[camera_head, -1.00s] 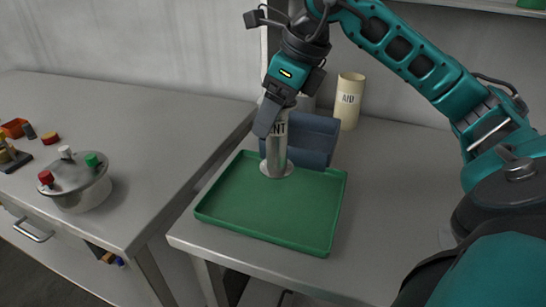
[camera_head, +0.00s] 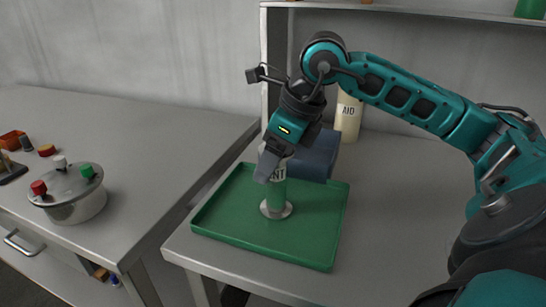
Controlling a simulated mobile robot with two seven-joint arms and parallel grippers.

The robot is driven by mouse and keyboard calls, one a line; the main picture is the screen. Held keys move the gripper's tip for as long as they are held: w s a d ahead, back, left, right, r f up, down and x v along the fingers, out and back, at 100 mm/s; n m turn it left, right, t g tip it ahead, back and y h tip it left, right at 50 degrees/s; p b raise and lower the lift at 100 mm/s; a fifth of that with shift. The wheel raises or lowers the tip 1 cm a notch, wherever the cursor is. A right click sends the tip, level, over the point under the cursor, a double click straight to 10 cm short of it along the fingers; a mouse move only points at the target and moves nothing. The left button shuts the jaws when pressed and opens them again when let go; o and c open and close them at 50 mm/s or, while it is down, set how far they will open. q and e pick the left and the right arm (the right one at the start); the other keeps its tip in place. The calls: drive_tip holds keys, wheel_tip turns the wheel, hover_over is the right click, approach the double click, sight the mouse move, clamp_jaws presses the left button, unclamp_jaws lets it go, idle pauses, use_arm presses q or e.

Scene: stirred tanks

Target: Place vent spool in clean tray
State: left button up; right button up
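The vent spool (camera_head: 277,194) is a shiny metal cylinder with a round flange at its lower end and a label of which "NT" shows. It is upright over the left middle of the green clean tray (camera_head: 318,256). Its sides reflect the green. I cannot tell whether the flange touches the tray floor. My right gripper (camera_head: 284,168) comes from above and is shut on the spool's upper part. One grey finger covers part of the label, and the spool's top is hidden. My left gripper is not in view.
A cream "AID" container (camera_head: 348,117) stands behind the tray, partly hidden by my arm. A shelf (camera_head: 420,9) runs above. On the left bench, across a gap, stands a metal pot (camera_head: 75,205) with red, white and green knobs. The bench right of the tray is clear.

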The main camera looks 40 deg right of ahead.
drive_tip(key=o, duration=0.4)
drive_tip(key=shift+r+p, duration=0.3)
drive_tip(key=p+v, duration=0.1)
drive_tip(key=v, duration=1)
drive_tip(key=shift+s+r+p, duration=0.2)
drive_tip(key=shift+r+p, duration=0.15)
drive_tip(key=shift+r, duration=0.05)
